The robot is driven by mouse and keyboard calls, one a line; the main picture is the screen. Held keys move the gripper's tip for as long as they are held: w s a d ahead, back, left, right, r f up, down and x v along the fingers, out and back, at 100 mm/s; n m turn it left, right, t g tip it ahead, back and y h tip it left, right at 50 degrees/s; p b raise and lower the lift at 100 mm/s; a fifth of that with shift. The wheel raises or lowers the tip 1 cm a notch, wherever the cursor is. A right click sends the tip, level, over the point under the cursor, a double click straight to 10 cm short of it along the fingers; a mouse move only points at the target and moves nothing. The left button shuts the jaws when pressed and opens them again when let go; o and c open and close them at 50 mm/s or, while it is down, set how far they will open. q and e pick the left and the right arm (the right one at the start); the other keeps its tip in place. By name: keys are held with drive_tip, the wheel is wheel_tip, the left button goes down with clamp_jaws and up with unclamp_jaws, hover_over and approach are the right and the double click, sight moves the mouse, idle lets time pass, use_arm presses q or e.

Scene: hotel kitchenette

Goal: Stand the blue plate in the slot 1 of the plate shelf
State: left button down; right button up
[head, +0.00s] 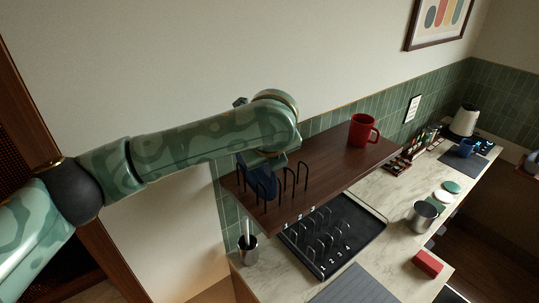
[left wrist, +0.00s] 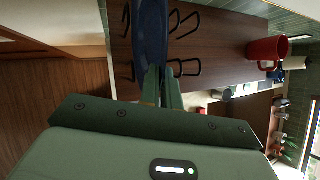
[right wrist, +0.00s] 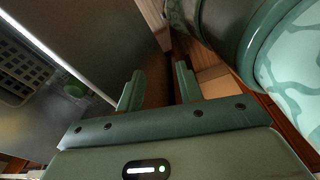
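The blue plate (head: 258,186) stands on edge among black wire dividers (head: 297,174) at the left end of the dark wooden plate shelf (head: 335,161). In the left wrist view the blue plate (left wrist: 151,38) rises between wire hoops on both sides. My left gripper (left wrist: 162,86) is closed with its fingers on the near edge of the plate. In the head view my left wrist hides the fingers and the upper part of the plate. I cannot tell which slot number the plate is in. My right gripper (right wrist: 158,88) is open and empty, away from the shelf.
A red mug (head: 362,130) stands on the shelf's right part. Below, a black dish rack (head: 362,238) with numbered slots lies on the marble counter. A utensil cup (head: 247,249), a metal pot (head: 422,215) and a red block (head: 428,262) stand on the counter.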

use_arm(q)
drive_tip(key=shift+f, duration=0.2)
idle(0.3)
drive_tip(key=c, duration=1.5)
unclamp_jaws()
drive_tip(key=shift+f, duration=0.1)
drive_tip(key=shift+c, duration=0.2)
drive_tip(key=b+v, duration=0.1)
drive_tip(key=v, duration=1.5)
